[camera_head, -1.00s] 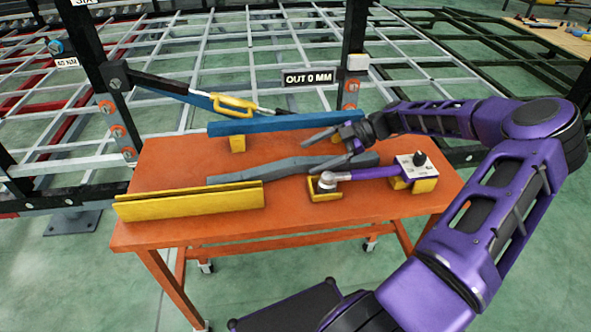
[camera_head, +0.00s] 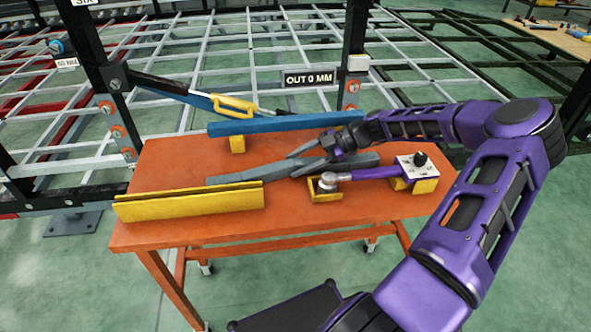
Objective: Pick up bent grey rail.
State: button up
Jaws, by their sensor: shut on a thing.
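The bent grey rail (camera_head: 258,172) lies across the middle of the orange table, kinked upward near its centre. My gripper (camera_head: 307,161) reaches in from the right with its two dark fingers around the rail's middle, shut on it. The rail's right end (camera_head: 362,160) shows beyond the gripper, and its left end lies behind the yellow channel. The fingers and my wrist hide part of the rail's middle. I cannot tell any gap between rail and table.
A yellow channel (camera_head: 190,203) stands at the front left of the orange table (camera_head: 200,233). A blue bar (camera_head: 270,123) lies behind on yellow blocks. A purple-handled tool (camera_head: 372,173) rests in yellow holders at the right. Black posts and a grey frame stand behind.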

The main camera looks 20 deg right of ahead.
jog(key=shift+f, duration=0.1)
grip_shut()
jog(key=shift+d, duration=0.1)
